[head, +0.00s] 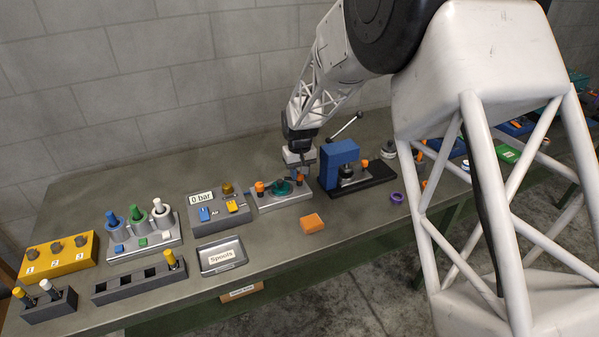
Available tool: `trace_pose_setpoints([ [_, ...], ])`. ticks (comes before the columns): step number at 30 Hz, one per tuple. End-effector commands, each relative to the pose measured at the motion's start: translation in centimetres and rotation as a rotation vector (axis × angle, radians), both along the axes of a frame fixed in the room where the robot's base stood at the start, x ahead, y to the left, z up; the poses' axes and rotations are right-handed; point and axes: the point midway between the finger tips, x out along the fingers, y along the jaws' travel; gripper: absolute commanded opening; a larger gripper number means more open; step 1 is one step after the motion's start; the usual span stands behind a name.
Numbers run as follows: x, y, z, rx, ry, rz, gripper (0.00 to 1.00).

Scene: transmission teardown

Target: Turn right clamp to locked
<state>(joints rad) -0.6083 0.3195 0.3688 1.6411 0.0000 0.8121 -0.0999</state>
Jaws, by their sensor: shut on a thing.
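A light grey fixture plate (287,201) stands at the middle of the bench with a teal round part (282,188) on it. An orange-topped left clamp (260,187) stands at the plate's left end. The right clamp (300,178) shows as a small orange bit at the plate's right end. My gripper (301,172) points down over that end, shut on the right clamp. The fingers hide much of the clamp, and its turned angle is too small to tell.
A blue press (337,160) with a lever (346,126) stands close to the right of my gripper. A grey box with a "0 bar" display (202,198) stands to the left. An orange block (312,223) and a "Spools" tray (222,269) lie in front.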

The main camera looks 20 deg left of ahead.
Motion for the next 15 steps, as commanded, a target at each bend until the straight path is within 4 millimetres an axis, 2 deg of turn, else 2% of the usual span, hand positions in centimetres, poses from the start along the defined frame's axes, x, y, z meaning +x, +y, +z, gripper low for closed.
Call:
trace_pose_setpoints([
  [15,-0.03,0.04,0.06,0.0,0.0,0.428,0.07],
])
